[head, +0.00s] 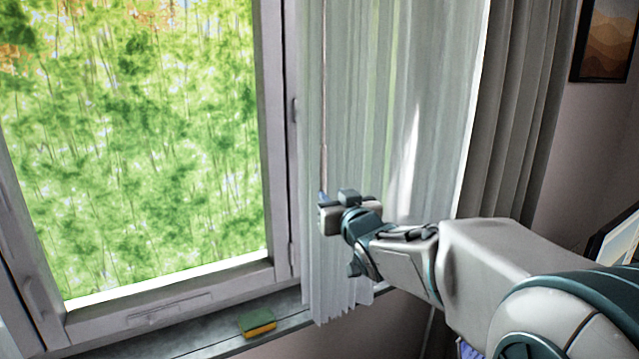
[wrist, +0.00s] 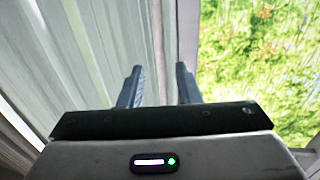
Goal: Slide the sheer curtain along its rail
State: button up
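The sheer curtain (head: 390,100) hangs in pale folds over the right side of the window, its left edge just right of the window frame. In the wrist view the curtain (wrist: 90,50) fills the left side. A thin brownish rod or cord hangs along its left part, down to my gripper. My gripper (head: 335,198) is at the curtain's lower left part, in front of the fabric. In the wrist view the two fingers of my gripper (wrist: 159,88) are apart. The rail is out of view.
The window (head: 140,150) with bright greenery is uncovered on the left. A yellow-and-green sponge-like block (head: 257,322) lies on the sill (head: 210,335). A thicker grey curtain (head: 515,120) hangs at the right, beside a framed picture (head: 604,40) on the wall.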

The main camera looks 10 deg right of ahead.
aim_at(324, 187)
jog(key=shift+w+a+p, duration=0.25)
jog(key=shift+w+p, duration=0.25)
jog(key=shift+w, duration=1.35)
jog(key=shift+w+a+p, duration=0.2)
jog(key=shift+w+p, duration=0.25)
jog(key=shift+w, duration=1.4)
grip_shut()
